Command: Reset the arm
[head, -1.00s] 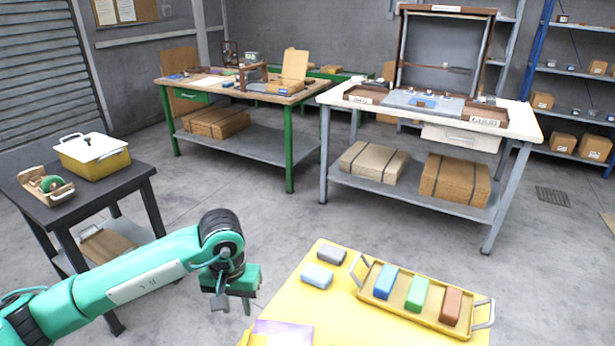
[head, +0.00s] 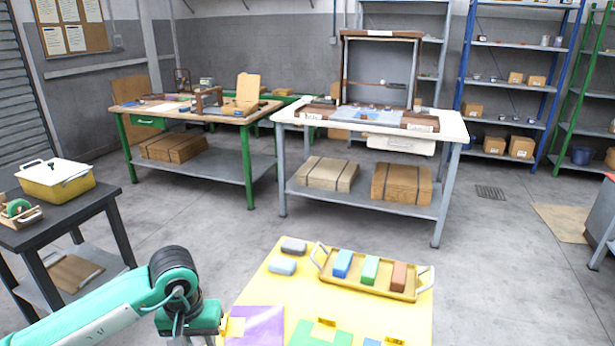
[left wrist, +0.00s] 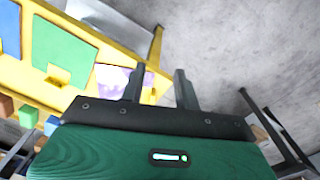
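My left arm comes in at the lower left of the head view, its teal forearm ending beside the left edge of the yellow table (head: 330,306). My left gripper's fingers are mostly cut off by the bottom edge there. In the left wrist view my left gripper (left wrist: 159,76) is open, its two dark fingers apart with nothing between them. The yellow table shows beyond it, with a purple patch (left wrist: 112,80) near one finger. My right arm and gripper are not in view.
A tan tray (head: 378,287) holds blue, green and brown blocks. A dark side table (head: 75,212) at left carries a yellow box (head: 57,181) and a green brush (head: 17,208). Open floor lies between these and the back workbenches.

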